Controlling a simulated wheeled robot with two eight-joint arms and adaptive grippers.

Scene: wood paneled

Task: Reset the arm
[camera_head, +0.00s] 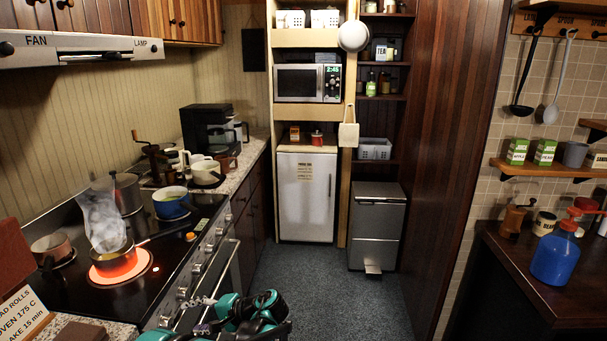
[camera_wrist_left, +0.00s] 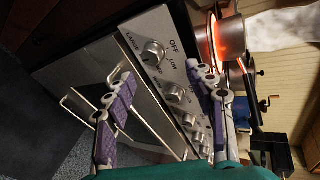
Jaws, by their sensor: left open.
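My left gripper (camera_head: 193,315) is low in the head view, beside the stove's knob panel. It is open and empty, its two purple-padded fingers spread in the left wrist view (camera_wrist_left: 163,80). A control knob (camera_wrist_left: 153,53) marked OFF and LOW shows between and beyond the fingertips. I cannot tell whether either finger touches the stove front. A small saucepan (camera_head: 113,250) steams on a glowing red burner (camera_head: 140,268); the burner's glow also shows in the left wrist view (camera_wrist_left: 214,42). My right gripper is not in view.
The oven door handle (camera_head: 228,262) runs just below the knobs. A blue pot (camera_head: 172,204) and other pans stand on the stove. A recipe card (camera_head: 22,318) is at lower left.

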